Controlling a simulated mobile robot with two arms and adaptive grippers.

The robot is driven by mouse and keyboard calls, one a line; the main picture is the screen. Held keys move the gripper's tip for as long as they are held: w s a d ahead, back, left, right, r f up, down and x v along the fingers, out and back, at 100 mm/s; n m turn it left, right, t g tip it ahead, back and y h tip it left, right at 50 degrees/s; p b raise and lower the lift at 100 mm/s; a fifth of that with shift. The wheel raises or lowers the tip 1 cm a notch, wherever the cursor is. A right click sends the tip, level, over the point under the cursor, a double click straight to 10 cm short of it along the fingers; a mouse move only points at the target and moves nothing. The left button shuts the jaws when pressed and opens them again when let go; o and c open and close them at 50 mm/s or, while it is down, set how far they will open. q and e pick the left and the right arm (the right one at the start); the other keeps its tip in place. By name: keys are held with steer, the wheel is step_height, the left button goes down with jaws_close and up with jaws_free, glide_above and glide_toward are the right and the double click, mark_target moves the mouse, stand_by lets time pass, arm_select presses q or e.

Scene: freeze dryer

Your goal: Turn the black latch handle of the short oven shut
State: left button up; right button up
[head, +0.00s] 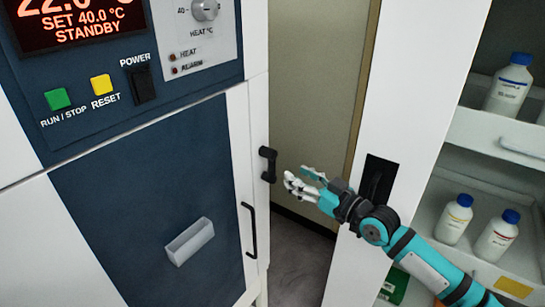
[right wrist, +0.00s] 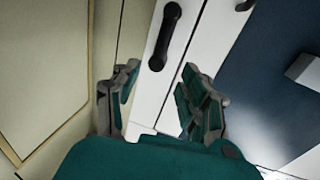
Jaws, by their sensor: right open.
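The short oven (head: 140,190) stands at the left, blue-fronted with a white frame. Its short black latch handle (head: 267,164) is on the right edge of the frame and looks near vertical. In the right wrist view the latch handle (right wrist: 165,36) is a dark bar with rounded ends, beyond the fingertips. My right gripper (head: 295,180) is open and empty, just right of the latch in the head view. In the right wrist view its fingers (right wrist: 155,92) are spread, with the white frame edge seen between them. They appear apart from the latch. My left gripper is not in view.
A long black door pull (head: 249,230) is on the oven front, left of the latch, with a pale holder (head: 189,242) further left. A white cabinet (head: 402,90) with bottles on shelves stands at the right. A narrow gap lies between.

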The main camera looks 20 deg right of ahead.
mark_target(274, 162)
steer(key=p+x, duration=0.1)
steer(key=x, duration=0.9)
steer(key=shift+w, duration=0.15)
steer(key=shift+a, duration=0.1)
steer(key=c, duration=0.9)
jaws_close()
steer(key=shift+r, duration=0.1)
